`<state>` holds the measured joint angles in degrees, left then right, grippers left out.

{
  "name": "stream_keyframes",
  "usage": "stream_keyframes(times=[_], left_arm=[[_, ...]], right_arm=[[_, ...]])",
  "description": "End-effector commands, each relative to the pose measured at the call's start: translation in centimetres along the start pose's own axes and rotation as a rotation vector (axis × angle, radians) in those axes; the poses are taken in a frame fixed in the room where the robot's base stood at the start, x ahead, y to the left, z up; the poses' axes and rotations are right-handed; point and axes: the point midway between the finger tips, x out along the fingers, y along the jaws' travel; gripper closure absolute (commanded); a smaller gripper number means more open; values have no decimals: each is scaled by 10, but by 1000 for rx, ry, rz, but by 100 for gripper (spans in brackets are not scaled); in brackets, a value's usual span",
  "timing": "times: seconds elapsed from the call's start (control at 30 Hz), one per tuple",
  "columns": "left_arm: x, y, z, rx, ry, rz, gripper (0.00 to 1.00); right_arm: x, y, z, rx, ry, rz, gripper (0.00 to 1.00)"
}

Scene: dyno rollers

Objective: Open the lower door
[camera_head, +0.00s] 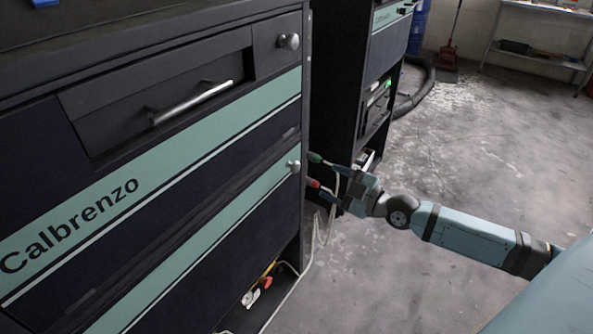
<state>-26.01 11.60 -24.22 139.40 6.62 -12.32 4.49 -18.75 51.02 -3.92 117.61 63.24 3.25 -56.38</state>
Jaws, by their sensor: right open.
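The dark cabinet with teal stripes (70,215) fills the left of the head view. Its lower door (215,235) has a round silver knob (294,167) near its upper right corner, and the door looks shut. My right gripper (314,170) is open, with one green-tipped and one red-tipped finger. Its fingertips point left at the cabinet's right edge, close to the knob. I cannot tell whether they touch it. Nothing shows between the fingers but the knob's surroundings. My left gripper is not in view.
Above are a drawer with a bar handle (192,102) and another round knob (289,41). A second dark cabinet (340,80) stands behind. A pale cable (310,250) runs down to the floor. The concrete floor (470,150) at right is mostly clear.

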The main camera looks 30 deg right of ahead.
Motion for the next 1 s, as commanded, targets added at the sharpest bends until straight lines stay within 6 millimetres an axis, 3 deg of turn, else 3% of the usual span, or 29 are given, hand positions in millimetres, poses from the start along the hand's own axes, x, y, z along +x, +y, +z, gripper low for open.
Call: stream_keyframes(times=[0.5,0.7,1.0], left_arm=[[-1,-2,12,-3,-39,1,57],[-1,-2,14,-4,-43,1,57],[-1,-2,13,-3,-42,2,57]], right_arm=[[89,0,0,4,1,3,39],[105,0,1,2,-1,1,39],[107,-1,1,1,-2,-1,39]])
